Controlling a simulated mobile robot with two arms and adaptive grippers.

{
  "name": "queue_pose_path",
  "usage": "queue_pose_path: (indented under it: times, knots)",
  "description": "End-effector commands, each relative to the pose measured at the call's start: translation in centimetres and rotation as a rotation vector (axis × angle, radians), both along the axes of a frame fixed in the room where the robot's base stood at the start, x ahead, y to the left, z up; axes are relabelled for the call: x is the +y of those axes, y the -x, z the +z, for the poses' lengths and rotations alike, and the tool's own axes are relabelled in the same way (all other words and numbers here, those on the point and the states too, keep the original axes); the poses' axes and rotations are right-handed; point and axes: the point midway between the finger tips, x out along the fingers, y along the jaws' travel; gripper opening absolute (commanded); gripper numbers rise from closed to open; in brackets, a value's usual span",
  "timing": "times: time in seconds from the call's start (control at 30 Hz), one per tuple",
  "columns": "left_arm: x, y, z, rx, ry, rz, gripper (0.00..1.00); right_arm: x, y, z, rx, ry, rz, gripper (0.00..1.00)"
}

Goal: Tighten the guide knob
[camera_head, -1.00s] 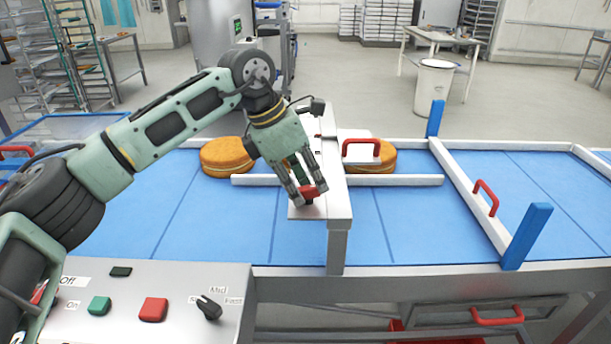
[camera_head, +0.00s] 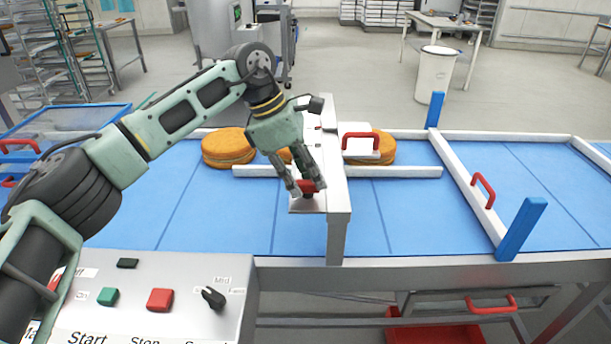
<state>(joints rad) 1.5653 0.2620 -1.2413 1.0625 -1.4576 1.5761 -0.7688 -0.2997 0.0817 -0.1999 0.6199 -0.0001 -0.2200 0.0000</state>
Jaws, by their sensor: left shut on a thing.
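The red guide knob (camera_head: 307,187) sits on a small plate at the near side of the white bridge (camera_head: 338,200) across the blue conveyor. My left gripper (camera_head: 306,188) reaches down from the upper left, with its fingers on both sides of the knob and shut on it. The fingers hide part of the knob. A white guide rail (camera_head: 400,172) runs along the belt on both sides of the bridge. My right gripper is not in view.
Round filled cakes (camera_head: 228,147) lie on the belt (camera_head: 230,215) behind the rail. A control panel (camera_head: 190,315) with green and red buttons and a black dial (camera_head: 213,297) stands at the near left. A white gate with a red handle (camera_head: 484,190) crosses the belt at right.

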Motion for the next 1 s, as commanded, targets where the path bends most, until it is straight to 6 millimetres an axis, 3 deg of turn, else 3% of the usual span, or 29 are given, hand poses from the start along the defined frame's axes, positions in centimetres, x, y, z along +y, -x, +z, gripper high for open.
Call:
queue_pose_path:
  times: [0.07,0.1,0.3,0.67,0.77,1.0]
  knots:
    - [0.1,-0.1,0.2,-0.007,0.000,-0.001,0.00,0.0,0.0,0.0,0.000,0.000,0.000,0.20]
    - [0.1,-0.1,0.2,-0.007,0.000,-0.001,0.17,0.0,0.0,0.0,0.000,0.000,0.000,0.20]
    - [0.0,-0.1,0.1,-0.004,0.000,0.000,0.34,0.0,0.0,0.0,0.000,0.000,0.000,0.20]
    - [0.2,-0.1,0.4,-0.003,0.000,0.000,0.34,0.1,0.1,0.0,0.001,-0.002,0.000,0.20]
    - [0.6,-0.1,1.5,-0.006,0.001,0.001,0.34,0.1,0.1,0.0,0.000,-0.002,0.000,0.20]
    - [2.5,-0.2,6.1,-0.006,0.001,0.003,0.34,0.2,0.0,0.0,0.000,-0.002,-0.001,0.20]
